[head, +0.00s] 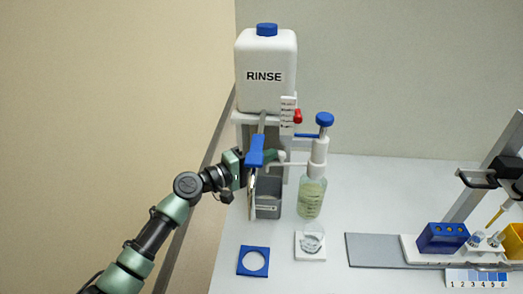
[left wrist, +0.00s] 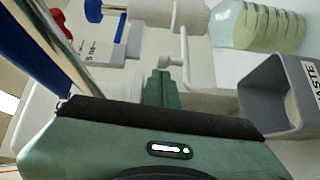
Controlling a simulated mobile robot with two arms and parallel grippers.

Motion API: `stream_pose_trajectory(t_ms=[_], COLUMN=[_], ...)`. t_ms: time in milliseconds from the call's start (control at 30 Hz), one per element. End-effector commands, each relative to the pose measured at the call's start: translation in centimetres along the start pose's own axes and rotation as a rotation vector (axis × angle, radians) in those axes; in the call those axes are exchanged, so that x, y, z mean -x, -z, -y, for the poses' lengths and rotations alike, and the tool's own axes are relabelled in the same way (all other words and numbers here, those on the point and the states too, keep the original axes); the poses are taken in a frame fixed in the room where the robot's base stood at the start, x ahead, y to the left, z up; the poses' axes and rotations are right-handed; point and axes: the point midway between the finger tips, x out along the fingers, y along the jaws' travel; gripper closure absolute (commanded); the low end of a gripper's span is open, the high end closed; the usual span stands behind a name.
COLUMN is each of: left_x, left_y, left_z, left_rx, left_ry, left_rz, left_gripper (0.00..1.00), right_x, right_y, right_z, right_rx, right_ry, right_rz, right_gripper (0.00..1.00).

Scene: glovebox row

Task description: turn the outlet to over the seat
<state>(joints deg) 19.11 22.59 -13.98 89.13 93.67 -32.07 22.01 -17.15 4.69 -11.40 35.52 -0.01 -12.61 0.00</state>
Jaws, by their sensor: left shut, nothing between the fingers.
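The dispenser bottle (head: 311,198) has a blue knob on top and pale green liquid inside; it also shows in the wrist view (left wrist: 265,25). Its white outlet (head: 292,164) points left, with its end by the grey waste cup (head: 268,198). In the wrist view the bent outlet pipe (left wrist: 186,55) runs beside my fingers. My left gripper (head: 274,156) is shut and empty, close to the outlet; its green fingers also show in the wrist view (left wrist: 161,78). I cannot tell whether they touch it. A white square seat (head: 310,254) with a clear ring-like piece lies in front of the bottle.
A white RINSE tank (head: 265,75) stands behind on a stand. A blue handle (head: 256,150) with a metal tube hangs close by my left gripper. A blue square ring (head: 242,271) lies at the front left. A grey mat, a blue block (head: 440,239) and other gear stand at right.

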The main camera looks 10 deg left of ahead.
Motion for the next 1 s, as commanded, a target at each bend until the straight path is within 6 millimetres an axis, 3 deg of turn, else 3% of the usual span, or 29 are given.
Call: stream_pose_trajectory(t_ms=[100, 300, 600, 1000], left_x=[-0.2, 0.3, 1.0, 1.1], left_y=[-1.3, -3.0, -5.0, -5.7], left_z=[-0.6, -0.5, -0.4, -0.4], left_rx=[0.004, 0.005, 0.003, 0.002], left_ry=[0.005, 0.008, 0.007, 0.006], left_rz=[-0.042, -0.107, -0.105, -0.105], left_gripper=[1.0, 1.0, 1.0, 1.0], right_x=[1.9, 3.6, 3.9, 4.0], right_y=[0.2, 0.4, 0.4, 0.4], right_z=[0.0, 0.1, 0.2, 0.3], right_rx=[0.0, -0.001, -0.001, -0.001], right_ry=[0.001, 0.002, 0.004, 0.004], right_rz=[0.0, -0.001, -0.001, 0.0], right_gripper=[1.0, 1.0, 1.0, 1.0])
